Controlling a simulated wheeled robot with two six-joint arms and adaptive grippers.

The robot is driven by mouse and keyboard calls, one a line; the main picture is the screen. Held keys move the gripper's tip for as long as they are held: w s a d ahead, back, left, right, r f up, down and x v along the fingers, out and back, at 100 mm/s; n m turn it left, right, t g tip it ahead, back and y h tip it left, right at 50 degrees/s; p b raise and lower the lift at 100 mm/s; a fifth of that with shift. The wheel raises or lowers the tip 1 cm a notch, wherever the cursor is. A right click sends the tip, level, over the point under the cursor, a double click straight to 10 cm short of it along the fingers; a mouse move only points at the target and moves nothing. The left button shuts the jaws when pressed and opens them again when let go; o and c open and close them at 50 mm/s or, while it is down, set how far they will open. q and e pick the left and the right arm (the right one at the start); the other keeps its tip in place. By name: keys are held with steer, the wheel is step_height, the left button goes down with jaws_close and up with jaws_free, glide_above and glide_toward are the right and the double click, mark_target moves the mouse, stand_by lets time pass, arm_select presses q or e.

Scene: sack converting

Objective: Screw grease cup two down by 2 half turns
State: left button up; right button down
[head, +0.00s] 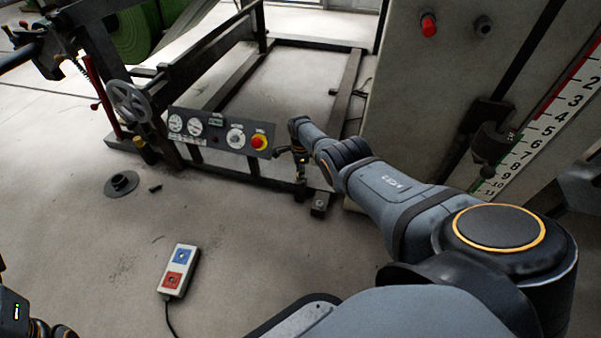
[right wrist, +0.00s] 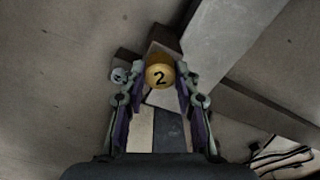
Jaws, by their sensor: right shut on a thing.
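Grease cup two is a round brass-coloured cap (right wrist: 159,75) marked with a black 2, in the upper middle of the right wrist view. My right gripper (right wrist: 160,85) is shut on the cap, with one finger on each side of it. In the head view my right gripper (head: 301,187) points down at the front corner of the machine's frame. There the gripper hides the cap. At the lower left of the head view only a dark part of my left arm shows, without its fingers.
A control panel (head: 222,134) with gauges and a red button is close left of my right gripper. A handwheel (head: 129,101) and a brass-coloured piece (head: 144,150) are further left.

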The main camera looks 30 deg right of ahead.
steer(key=c, duration=1)
jaws_free()
steer(key=shift+r, duration=0.1)
steer(key=shift+w+r, duration=0.1)
steer(key=shift+r, duration=0.15)
step_height(320, 180, up, 11)
steer(key=shift+r, duration=0.1)
